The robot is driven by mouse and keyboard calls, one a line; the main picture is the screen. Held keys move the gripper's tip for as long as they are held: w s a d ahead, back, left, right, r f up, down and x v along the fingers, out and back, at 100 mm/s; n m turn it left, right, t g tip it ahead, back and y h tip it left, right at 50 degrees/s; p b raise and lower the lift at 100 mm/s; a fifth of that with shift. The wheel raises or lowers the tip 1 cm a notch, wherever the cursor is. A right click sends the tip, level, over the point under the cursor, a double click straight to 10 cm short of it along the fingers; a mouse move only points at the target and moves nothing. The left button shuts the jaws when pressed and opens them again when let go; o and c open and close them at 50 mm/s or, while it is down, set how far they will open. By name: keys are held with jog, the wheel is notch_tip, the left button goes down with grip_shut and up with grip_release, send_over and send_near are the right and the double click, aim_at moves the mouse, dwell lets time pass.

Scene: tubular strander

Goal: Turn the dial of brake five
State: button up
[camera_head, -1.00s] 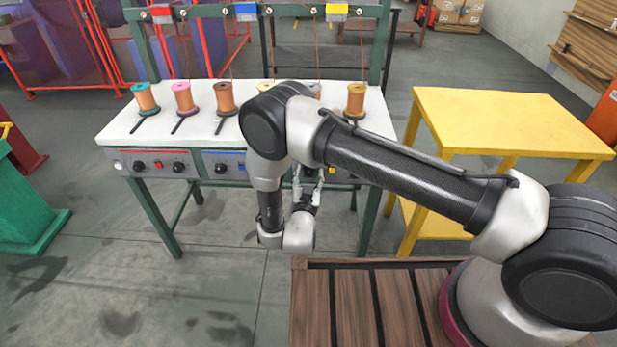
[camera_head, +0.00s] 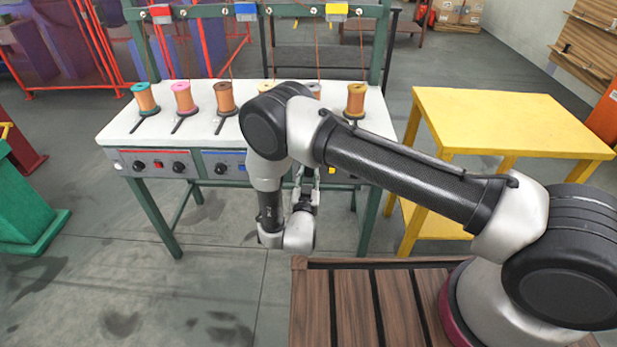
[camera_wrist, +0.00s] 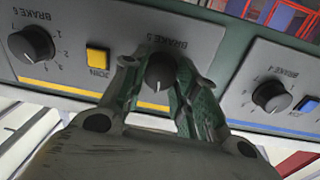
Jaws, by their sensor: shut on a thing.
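The brake five dial (camera_wrist: 160,70) is a round black knob on a grey panel. In the wrist view its label "BRAKE 5" appears upside down. My gripper (camera_wrist: 165,78) is shut on this dial, with one finger on each side of it. In the head view my gripper (camera_head: 307,178) is at the front of the white strander table (camera_head: 190,143), partly behind my own arm. The dial itself is hidden there.
In the wrist view, the brake six dial (camera_wrist: 31,44) and a yellow JOIN button (camera_wrist: 97,58) are left, the brake four dial (camera_wrist: 270,96) right. A yellow table (camera_head: 510,115) stands right of the strander. Several spools stand on the strander table.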

jog(key=n, duration=1.1)
jog(key=shift+n+y, duration=0.3)
jog(key=shift+n, duration=0.1)
jog(key=n, duration=0.5)
jog(key=shift+f+n+t, duration=0.1)
jog(key=shift+n+t, duration=0.2)
jog(key=shift+n, duration=0.1)
jog(key=n+y, duration=0.1)
jog(key=n, duration=0.4)
jog(key=shift+n, duration=0.6)
jog(key=o, duration=1)
